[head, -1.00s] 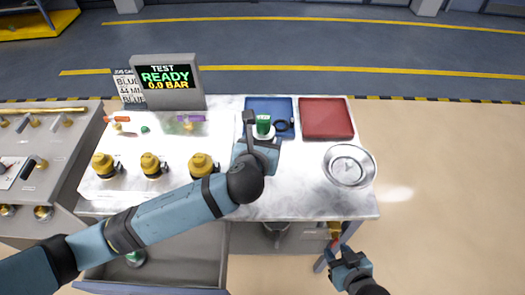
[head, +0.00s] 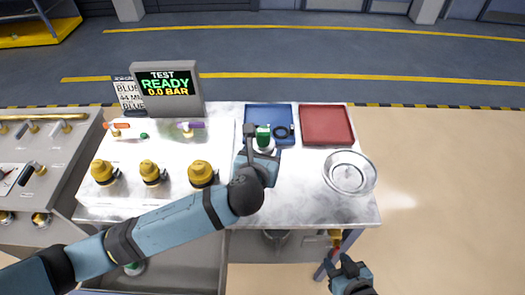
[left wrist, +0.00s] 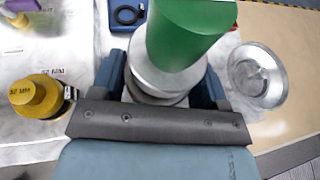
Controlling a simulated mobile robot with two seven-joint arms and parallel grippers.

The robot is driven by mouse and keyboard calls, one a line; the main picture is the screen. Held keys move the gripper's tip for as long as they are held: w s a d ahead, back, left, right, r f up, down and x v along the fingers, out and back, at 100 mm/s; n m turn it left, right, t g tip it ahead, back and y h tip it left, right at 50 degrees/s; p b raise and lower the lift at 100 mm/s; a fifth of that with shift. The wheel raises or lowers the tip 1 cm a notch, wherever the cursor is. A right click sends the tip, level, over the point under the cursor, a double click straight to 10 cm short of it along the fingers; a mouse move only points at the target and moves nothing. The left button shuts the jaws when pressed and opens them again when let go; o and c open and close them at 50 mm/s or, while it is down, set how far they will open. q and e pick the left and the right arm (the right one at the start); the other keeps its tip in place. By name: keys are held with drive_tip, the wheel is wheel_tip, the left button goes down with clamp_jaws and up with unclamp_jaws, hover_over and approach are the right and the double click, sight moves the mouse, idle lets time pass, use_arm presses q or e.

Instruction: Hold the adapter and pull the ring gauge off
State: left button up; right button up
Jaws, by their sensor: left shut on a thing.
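The adapter (left wrist: 180,35), a green cylinder on a silver stepped base, also shows in the head view (head: 263,137) at the front of the blue tray. My left gripper (head: 262,150) is shut on its silver part, with a finger on each side in the left wrist view (left wrist: 165,85). The adapter's lower end is hidden by the gripper. A black ring (head: 281,132), seemingly the ring gauge, lies in the blue tray to the right of the adapter, apart from it; it also shows in the left wrist view (left wrist: 127,14).
The blue tray (head: 268,109) and a red tray (head: 326,125) stand at the back. A round metal dish (head: 349,172) is at the right. Several yellow-capped fittings (head: 201,173) and a test display (head: 168,85) are at the left. The table's front right is clear.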

use_arm(q)
drive_tip(key=shift+f+b, duration=3.05)
drive_tip(key=shift+f, duration=5.55)
drive_tip(key=shift+f, duration=0.2)
